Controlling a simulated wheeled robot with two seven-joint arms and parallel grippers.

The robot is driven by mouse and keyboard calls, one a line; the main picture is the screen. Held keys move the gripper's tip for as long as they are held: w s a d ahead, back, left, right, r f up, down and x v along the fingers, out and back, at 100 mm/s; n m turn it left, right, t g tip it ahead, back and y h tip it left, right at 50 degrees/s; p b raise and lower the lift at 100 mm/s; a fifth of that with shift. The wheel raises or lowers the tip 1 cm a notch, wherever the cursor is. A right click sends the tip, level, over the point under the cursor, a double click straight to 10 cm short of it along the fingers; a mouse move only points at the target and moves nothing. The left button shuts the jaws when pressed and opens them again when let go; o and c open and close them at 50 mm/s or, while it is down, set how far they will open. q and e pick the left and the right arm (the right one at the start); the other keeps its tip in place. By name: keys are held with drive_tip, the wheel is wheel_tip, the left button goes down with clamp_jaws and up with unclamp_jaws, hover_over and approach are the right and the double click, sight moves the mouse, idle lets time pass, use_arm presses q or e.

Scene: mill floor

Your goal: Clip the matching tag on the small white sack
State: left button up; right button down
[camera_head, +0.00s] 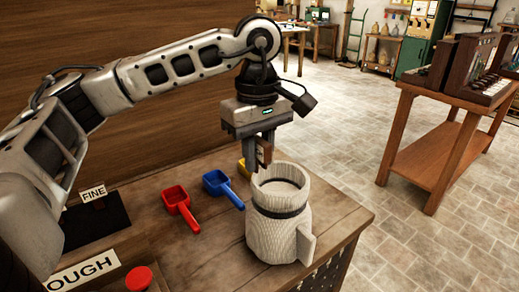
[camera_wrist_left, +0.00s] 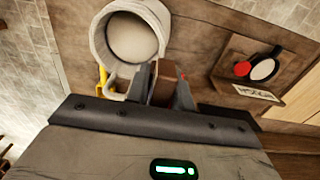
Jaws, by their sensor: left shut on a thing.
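The small white sack (camera_head: 280,228) stands upright near the table's right corner, its round mouth open and a dark band around its neck. A pale flat piece (camera_head: 306,243) sticks out from its lower right side. My left gripper (camera_head: 257,163) points down just behind and left of the sack's rim. It is shut on a small brown tag (camera_head: 265,152). In the left wrist view, the brown tag (camera_wrist_left: 165,82) sits between the fingertips (camera_wrist_left: 162,80), close beside the sack's rim (camera_wrist_left: 98,40). Any marking on the tag cannot be read. My right gripper is not in view.
A red scoop (camera_head: 177,201), a blue scoop (camera_head: 218,184) and a partly hidden yellow scoop (camera_head: 243,168) lie left of the sack. A FINE sign (camera_head: 93,194), a partly cut-off sign (camera_head: 82,272) and a red button (camera_head: 139,279) are at left. A wooden bench (camera_head: 440,153) stands apart at right.

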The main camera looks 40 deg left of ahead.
sight(259, 188)
use_arm(q)
drive_tip(key=shift+f+b, duration=0.45)
drive_tip(key=shift+f, duration=0.3)
drive_tip(key=shift+f+b, duration=0.55)
drive_tip(key=shift+f, duration=0.3)
drive_tip(key=shift+r, duration=0.1)
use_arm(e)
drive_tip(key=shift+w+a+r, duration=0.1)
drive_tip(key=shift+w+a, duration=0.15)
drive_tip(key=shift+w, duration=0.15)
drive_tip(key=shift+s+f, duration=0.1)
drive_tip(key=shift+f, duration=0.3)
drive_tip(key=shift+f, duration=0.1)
use_arm(q)
drive_tip(key=shift+f+b, duration=0.4)
drive_tip(key=shift+b, duration=0.05)
drive_tip(key=shift+f+b, duration=1.35)
drive_tip(key=shift+f, duration=0.2)
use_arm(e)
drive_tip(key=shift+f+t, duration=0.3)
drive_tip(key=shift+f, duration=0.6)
